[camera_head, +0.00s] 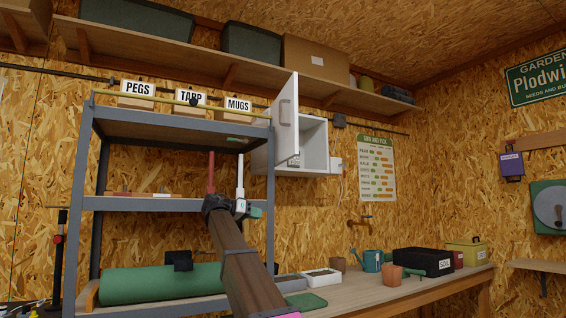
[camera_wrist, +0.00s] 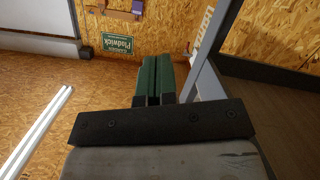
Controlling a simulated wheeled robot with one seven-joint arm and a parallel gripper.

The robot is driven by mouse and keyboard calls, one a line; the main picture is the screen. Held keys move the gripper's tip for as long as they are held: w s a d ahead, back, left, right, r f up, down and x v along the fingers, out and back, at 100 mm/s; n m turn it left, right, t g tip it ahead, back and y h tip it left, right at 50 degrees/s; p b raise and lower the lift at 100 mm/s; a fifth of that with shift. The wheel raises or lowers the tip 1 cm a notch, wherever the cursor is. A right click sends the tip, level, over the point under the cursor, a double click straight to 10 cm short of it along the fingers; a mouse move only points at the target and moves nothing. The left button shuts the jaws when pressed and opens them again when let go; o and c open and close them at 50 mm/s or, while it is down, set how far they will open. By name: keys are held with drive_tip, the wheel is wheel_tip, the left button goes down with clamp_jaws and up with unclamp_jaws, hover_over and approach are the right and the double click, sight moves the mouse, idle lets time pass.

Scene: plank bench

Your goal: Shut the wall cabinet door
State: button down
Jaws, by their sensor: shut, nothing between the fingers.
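The white wall cabinet (camera_head: 316,145) hangs on the back wall in the head view. Its door (camera_head: 286,108) stands open, hinged out toward me and seen at a steep angle, with a grey handle (camera_head: 285,112) on its face. Part of the cabinet interior shows to the right of the door. My gripper (camera_head: 256,212) is below and left of the door, apart from it, with its green fingertips toward the right. In the wrist view the green fingers (camera_wrist: 158,72) are together with nothing between them. I cannot clearly identify the door in the wrist view.
A grey metal shelf rack (camera_head: 84,200) stands left of the cabinet, close to my gripper, holding labelled boxes and a green roll (camera_head: 160,279). A long wooden shelf (camera_head: 200,62) runs above. The workbench (camera_head: 385,292) below carries a watering can (camera_head: 372,262) and boxes.

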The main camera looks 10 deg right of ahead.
drive_tip(key=s+a+r+m+g+h, duration=0.1)
drive_tip(key=s+a+r+m, duration=0.15)
drive_tip(key=r, duration=0.85)
drive_tip(key=s+a+r+m+g+h, duration=0.1)
drive_tip(key=s+a+r+m+h, duration=0.2)
drive_tip(key=r, duration=0.8)
drive_tip(key=y, duration=0.1)
approach(289, 158)
drive_tip(key=shift+m+g, duration=0.3)
drive_tip(key=shift+m, duration=0.05)
drive_tip(key=d, duration=0.7)
drive_tip(key=shift+w+d+r, duration=0.2)
drive_tip(key=shift+w, duration=0.1)
drive_tip(key=shift+d, duration=0.15)
